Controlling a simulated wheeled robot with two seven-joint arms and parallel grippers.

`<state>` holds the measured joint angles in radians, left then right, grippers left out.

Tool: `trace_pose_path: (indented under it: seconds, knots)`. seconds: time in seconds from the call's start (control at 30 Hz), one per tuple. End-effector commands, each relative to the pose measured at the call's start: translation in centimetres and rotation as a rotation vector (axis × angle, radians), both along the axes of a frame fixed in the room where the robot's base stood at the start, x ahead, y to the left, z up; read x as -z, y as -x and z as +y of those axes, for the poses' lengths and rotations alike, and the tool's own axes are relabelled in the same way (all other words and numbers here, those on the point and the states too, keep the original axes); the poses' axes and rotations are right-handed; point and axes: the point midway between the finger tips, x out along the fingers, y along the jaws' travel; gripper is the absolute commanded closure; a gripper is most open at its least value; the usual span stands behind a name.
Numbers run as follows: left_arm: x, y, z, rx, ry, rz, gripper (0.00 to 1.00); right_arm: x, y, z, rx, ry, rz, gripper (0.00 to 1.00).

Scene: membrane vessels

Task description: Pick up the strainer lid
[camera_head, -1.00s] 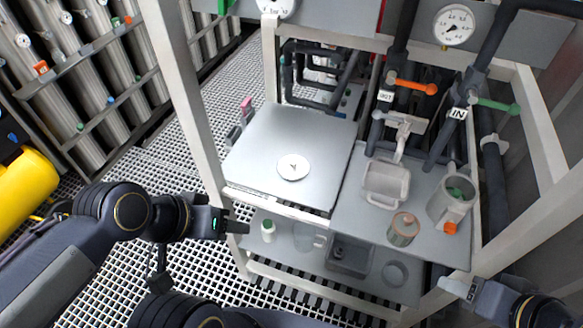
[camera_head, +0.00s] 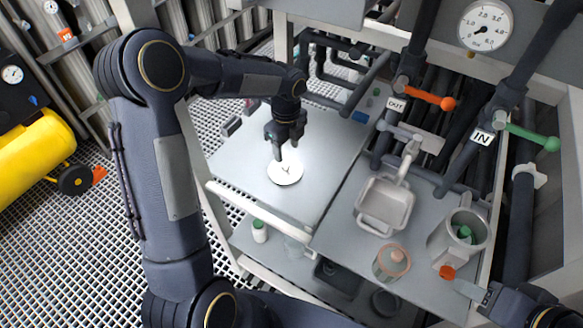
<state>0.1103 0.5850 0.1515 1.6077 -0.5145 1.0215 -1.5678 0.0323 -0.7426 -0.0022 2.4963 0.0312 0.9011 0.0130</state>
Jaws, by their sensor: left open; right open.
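The strainer lid, seemingly the round white disc (camera_head: 283,178) with a small dark raised mark at its middle, lies flat on the grey upper worktop (camera_head: 240,160). My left gripper (camera_head: 286,154) points down just above the disc, open, with its fingers over the disc's far part. Whether the fingertips touch the disc I cannot tell. My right gripper (camera_head: 462,289) is at the lower right, near the front edge of the right shelf, open and apart from the disc.
On the right shelf stand a grey square basin (camera_head: 384,205) under a tap, an orange-rimmed jar (camera_head: 391,263) and a grey cylinder vessel (camera_head: 462,238). Valves with orange (camera_head: 430,97) and green (camera_head: 533,137) handles are behind. A white-framed edge (camera_head: 260,207) borders the worktop.

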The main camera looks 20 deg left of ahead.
Motion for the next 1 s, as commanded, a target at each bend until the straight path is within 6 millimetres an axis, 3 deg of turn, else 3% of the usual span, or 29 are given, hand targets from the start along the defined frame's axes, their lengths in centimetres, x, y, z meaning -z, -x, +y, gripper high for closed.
trace_pose_path:
  seconds: [0.6, 0.87, 1.0]
  knots:
    - [7.4, -0.3, 0.5, 0.009, 0.0, 0.004, 0.5, -1.4, 0.0, 0.0, 0.0, 0.0, 0.0, 0.52]
    - [7.8, -0.4, 0.6, 0.008, -0.001, 0.002, 0.5, -1.4, 0.0, 0.0, 0.0, 0.0, 0.0, 0.52]
    - [7.8, -0.4, 0.6, 0.007, -0.001, 0.002, 0.65, -1.4, 0.0, 0.0, 0.0, 0.0, 0.0, 0.52]
